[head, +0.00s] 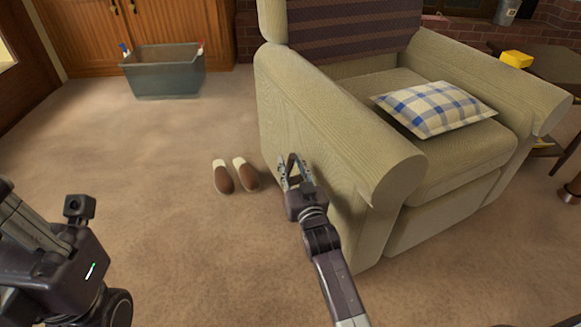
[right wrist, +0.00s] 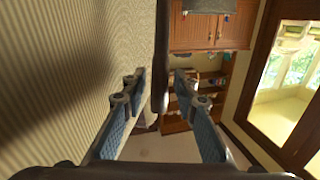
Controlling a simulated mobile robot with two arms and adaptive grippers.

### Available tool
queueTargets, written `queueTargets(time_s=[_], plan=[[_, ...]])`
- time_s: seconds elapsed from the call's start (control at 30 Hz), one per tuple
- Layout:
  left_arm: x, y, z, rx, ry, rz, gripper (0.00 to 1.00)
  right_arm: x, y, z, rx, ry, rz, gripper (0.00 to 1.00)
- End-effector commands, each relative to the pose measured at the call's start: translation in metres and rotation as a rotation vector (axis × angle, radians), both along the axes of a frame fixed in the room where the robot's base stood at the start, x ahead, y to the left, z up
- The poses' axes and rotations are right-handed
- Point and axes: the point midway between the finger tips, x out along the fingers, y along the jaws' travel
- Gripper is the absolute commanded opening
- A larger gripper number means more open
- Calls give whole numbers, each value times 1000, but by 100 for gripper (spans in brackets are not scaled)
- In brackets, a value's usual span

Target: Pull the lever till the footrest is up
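The green armchair (head: 325,130) stands right of centre in the head view, its footrest panel (head: 440,220) folded down against the front. My right gripper (head: 292,170) is at the chair's outer left side, low on the panel. In the right wrist view my right gripper (right wrist: 154,88) is open. A dark rod, the lever (right wrist: 161,55), runs down between its two fingertips, with a gap visible on each side. In the head view the lever is hard to make out among the fingers. Of my left arm only dark links show at the lower left; its fingers are not visible.
Brown-and-white slippers (head: 236,176) lie on the carpet left of my right gripper. A grey bin (head: 165,82) stands by the wooden cabinet (head: 140,30). A checked pillow (head: 432,107) lies on the seat. A table (head: 550,75) is at the right.

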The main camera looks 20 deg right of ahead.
Motion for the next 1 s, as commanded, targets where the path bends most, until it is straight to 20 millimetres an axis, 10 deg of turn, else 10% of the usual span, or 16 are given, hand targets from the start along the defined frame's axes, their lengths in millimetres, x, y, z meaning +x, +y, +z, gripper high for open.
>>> queueTargets(time_s=[1.0], plan=[[-1,-1,4,2,-12,0,0,7,-1,1,-1,4,0,0]])
